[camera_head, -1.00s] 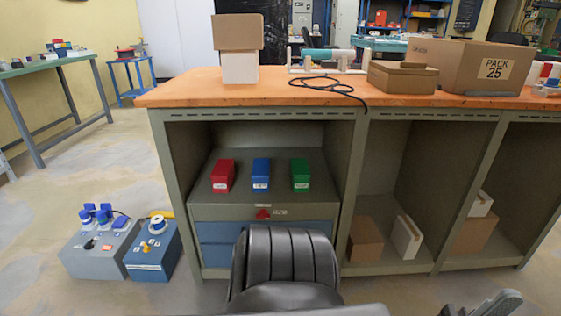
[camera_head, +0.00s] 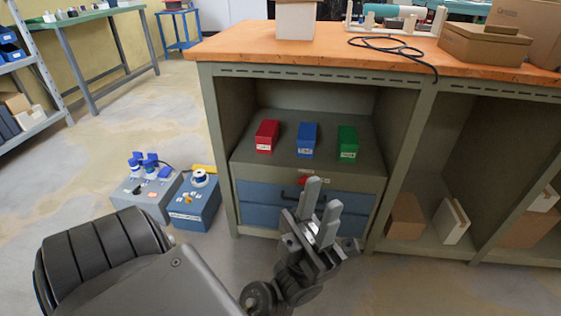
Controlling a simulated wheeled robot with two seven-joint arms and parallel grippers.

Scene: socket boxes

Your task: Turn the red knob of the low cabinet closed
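The red knob (camera_head: 302,181) shows on the front of the grey low cabinet (camera_head: 256,168), just under its top and above the blue drawers. Part of the knob is close behind my gripper's fingertip in the picture, so its exact turn is hard to see. My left gripper (camera_head: 324,192) is in front of the cabinet, with its two fingers pointing up and apart. It is open and empty, below and right of the knob in the picture. I cannot tell how far it is from the knob. My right gripper is not in view.
Red (camera_head: 267,136), blue (camera_head: 307,140) and green (camera_head: 348,143) boxes stand on the cabinet. An orange workbench top (camera_head: 240,43) is above it. Grey (camera_head: 140,197) and blue (camera_head: 196,205) socket boxes are on the floor at left. Brown and white boxes fill lower bays at right.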

